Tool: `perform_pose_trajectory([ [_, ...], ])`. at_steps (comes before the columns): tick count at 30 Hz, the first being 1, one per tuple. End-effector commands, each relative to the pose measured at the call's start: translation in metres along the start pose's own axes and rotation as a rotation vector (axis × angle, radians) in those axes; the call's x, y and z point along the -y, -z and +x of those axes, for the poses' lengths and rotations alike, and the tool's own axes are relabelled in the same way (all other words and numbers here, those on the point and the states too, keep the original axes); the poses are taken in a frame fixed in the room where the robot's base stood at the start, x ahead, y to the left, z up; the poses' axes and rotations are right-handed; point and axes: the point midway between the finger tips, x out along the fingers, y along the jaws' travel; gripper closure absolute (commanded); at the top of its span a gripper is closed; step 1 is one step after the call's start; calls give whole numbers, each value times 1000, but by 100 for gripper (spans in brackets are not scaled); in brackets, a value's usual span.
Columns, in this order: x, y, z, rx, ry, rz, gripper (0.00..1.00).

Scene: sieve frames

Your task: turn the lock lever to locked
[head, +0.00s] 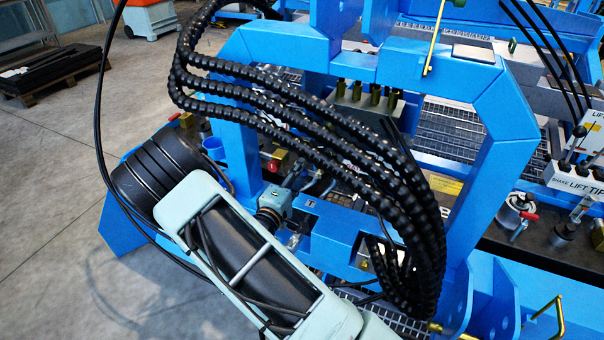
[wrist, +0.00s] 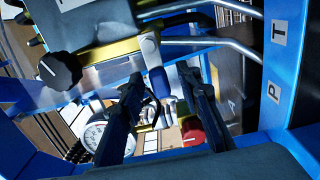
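In the wrist view, a small lever with a blue sleeve (wrist: 158,82) hangs from a silver pivot on a brass-coloured block. I cannot tell for certain that it is the lock lever, or which position it is in. My gripper (wrist: 162,76) has its two black fingers apart, with the blue sleeve between the tips. A gap shows on the right side; I cannot tell whether the left finger touches. In the head view, my arm reaches into the blue frame, and my gripper (head: 297,238) is small and partly hidden there, so the lever is not clear.
A black knob (wrist: 60,70), a round gauge (wrist: 95,135) and a red knob (wrist: 192,131) lie close around the fingers. Metal pipes (wrist: 215,42) run above. The blue frame (head: 505,150) and thick black hoses (head: 330,150) enclose the space. Open floor (head: 60,200) lies left.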

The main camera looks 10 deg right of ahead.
Motion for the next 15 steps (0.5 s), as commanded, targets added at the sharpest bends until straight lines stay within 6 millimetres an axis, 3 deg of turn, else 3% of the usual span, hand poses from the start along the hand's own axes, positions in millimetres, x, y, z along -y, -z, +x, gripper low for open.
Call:
perform_pose_trajectory([
  [11,0,0,5,0,1,-1,69],
  [15,0,0,5,0,1,-1,85],
])
